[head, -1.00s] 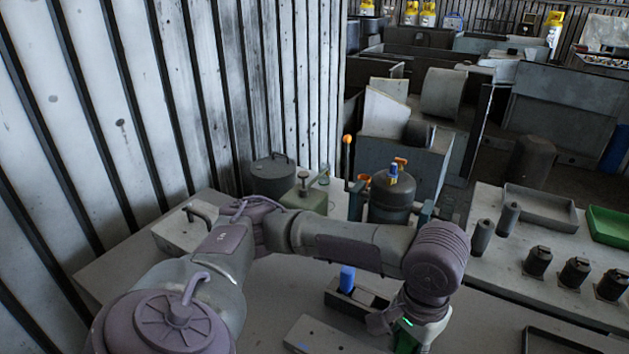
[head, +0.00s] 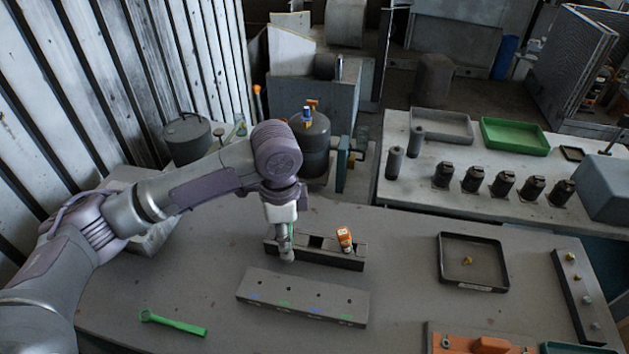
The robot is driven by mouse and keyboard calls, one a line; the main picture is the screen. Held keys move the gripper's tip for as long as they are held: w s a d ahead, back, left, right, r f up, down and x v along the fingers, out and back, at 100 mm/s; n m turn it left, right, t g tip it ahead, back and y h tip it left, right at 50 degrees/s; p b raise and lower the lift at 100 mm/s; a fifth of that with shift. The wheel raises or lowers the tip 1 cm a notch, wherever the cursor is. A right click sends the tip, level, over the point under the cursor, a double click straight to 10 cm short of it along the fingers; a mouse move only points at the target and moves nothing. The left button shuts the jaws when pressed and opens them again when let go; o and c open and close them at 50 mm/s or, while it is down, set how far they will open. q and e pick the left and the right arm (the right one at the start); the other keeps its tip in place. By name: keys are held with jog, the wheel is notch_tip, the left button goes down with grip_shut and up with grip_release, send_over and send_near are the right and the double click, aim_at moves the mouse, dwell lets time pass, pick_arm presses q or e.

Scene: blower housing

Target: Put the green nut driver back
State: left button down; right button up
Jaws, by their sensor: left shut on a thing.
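My left gripper (head: 287,250) is at the left end of a dark slotted holder (head: 327,257) on the table. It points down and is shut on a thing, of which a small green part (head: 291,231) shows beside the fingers. This looks like the green nut driver, mostly hidden by the gripper. I cannot tell whether its lower end is in a slot. An orange-handled tool (head: 344,238) stands in the right part of the holder. An open slot shows between them. My right gripper is not in view.
A grey block (head: 303,297) with holes and coloured marks lies in front of the holder. A green ring-ended wrench (head: 174,323) lies at left. A dark tank (head: 309,145) stands behind. Table between block and tray is clear.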

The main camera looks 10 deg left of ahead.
pick_arm(q)
jog(key=w+d+r+m+p, duration=0.2)
jog(key=w+m+p, duration=0.25)
jog(key=m, duration=0.65)
jog(key=w+d+r+m+p, duration=0.1)
jog(key=w+d+m+p, duration=0.3)
jog(key=m, duration=0.6)
notch_tip(320, 180, down, 8)
jog(key=w+a+b, duration=0.1)
jog(key=a+b, duration=0.1)
jog(key=b, duration=0.3)
jog(key=shift+m+b, duration=0.3)
jog(key=shift+b, duration=0.1)
jog(key=shift+f, duration=0.25)
jog(key=shift+p, duration=0.35)
